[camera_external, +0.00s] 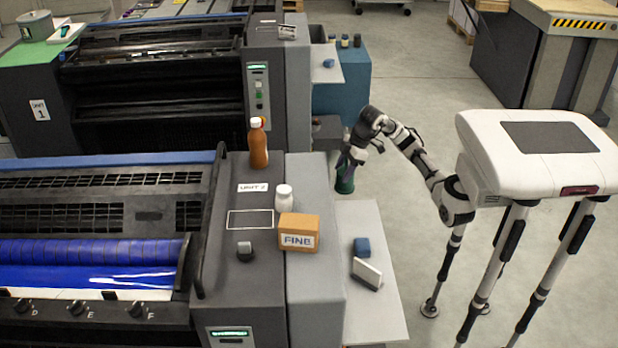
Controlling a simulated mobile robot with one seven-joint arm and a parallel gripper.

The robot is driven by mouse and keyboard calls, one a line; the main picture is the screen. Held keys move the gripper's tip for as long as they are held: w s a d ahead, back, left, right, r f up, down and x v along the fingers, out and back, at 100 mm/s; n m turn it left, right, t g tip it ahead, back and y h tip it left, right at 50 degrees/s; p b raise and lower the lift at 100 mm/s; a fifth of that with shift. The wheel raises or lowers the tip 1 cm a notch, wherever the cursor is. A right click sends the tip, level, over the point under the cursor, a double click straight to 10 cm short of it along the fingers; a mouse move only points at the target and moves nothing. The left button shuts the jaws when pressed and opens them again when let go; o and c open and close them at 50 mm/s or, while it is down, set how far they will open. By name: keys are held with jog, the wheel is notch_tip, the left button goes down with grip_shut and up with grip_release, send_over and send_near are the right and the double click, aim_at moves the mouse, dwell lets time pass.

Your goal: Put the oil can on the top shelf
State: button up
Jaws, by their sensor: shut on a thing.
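My gripper (350,158) points down in the gap right of the front press unit. It is shut on a small dark green can-like thing (344,184), which I take for the oil can. The fingers and wrist hide its upper part. The can is near the back edge of the grey side ledge (385,313); I cannot tell whether it touches anything below. I cannot tell which surface is the top shelf.
On the front unit stand an orange-brown bottle (258,145), a white bottle (284,199) and a box marked FINE (299,233). A blue block (361,246) and a white-faced block (367,274) are on the side ledge. A blue cabinet (350,92) stands behind.

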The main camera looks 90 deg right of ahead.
notch_tip(320, 180, down, 11)
jog(key=shift+r+b, duration=0.2)
jog(key=shift+b, duration=0.25)
jog(key=shift+f, duration=0.15)
jog(key=o, duration=1.6)
jog(key=shift+o, duration=0.2)
jog(key=shift+s+r, duration=0.15)
jog(key=shift+r, duration=0.35)
jog(key=v, duration=1.1)
jog(key=shift+p, duration=0.45)
jog(key=shift+s+d+r, duration=0.1)
